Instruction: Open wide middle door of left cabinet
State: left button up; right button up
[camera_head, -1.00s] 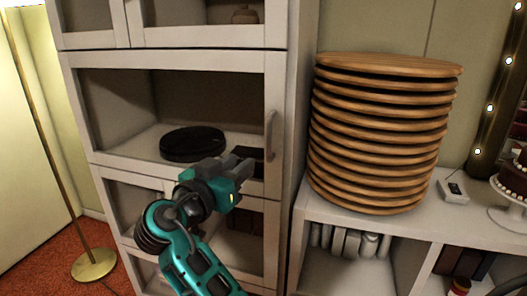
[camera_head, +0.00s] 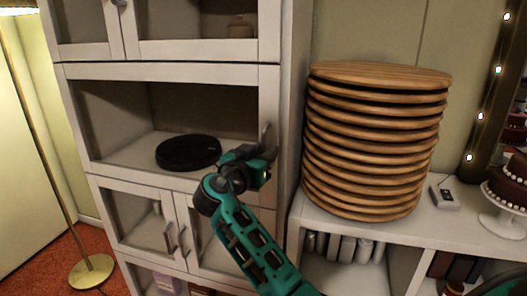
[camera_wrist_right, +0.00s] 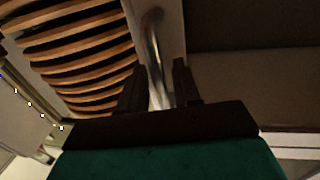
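The wide middle door (camera_head: 170,73) of the white left cabinet is a pale frame around a large pane, and it looks closed. Its upright metal handle (camera_head: 265,136) is on the right side of the frame. My right gripper (camera_head: 266,158) is at the lower part of this handle. In the right wrist view the gripper's two dark fingers (camera_wrist_right: 158,88) are apart, and the handle (camera_wrist_right: 151,45) runs down between them. I cannot tell whether either finger touches it. My left gripper is not in view.
A black round turntable (camera_head: 188,152) lies behind the door's pane. A tall stack of wooden discs (camera_head: 372,140) stands on the white counter (camera_head: 460,222) close to the cabinet's right. A gold floor lamp (camera_head: 92,271) stands at the left. Smaller doors (camera_head: 138,186) lie below.

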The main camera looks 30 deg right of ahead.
jog(key=shift+c, duration=0.4)
grip_shut()
